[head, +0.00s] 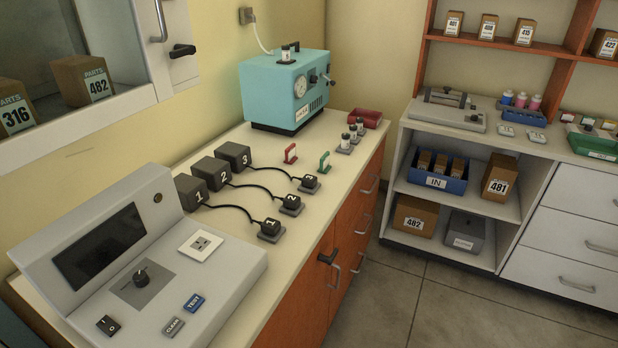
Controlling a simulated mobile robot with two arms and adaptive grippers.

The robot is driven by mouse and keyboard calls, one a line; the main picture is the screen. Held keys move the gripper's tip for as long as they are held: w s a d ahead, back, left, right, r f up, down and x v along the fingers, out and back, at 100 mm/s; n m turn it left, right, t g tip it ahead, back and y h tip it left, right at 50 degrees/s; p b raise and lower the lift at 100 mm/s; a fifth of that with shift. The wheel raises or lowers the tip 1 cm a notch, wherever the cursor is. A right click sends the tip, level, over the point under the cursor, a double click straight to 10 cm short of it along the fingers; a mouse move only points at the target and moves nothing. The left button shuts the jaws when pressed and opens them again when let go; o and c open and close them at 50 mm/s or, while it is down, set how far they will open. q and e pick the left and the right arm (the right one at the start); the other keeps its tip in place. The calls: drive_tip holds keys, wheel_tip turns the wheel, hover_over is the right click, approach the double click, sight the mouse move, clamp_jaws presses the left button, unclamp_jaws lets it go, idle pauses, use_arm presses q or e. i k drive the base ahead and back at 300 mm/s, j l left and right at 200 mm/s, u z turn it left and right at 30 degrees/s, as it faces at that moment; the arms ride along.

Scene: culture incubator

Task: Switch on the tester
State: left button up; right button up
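The tester (130,265) is a grey sloped console at the near left end of the counter. Its screen (100,248) is dark. A black rocker switch (108,325) marked I and O sits at its lower left; I cannot tell its position for sure. Neither of my grippers is in view.
Behind the tester stand dark boxes numbered 1 (190,192), 2 (211,172) and 3 (234,156), cabled to numbered plugs (270,228) near the counter edge. A teal incubator (285,90) stands farther back. Open floor (425,300) lies right of the counter.

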sight(106, 323)
drive_tip(key=u, duration=1.3)
drive_tip(key=i+j+z, duration=0.1)
drive_tip(key=z, duration=0.35)
drive_tip(key=i, duration=0.1)
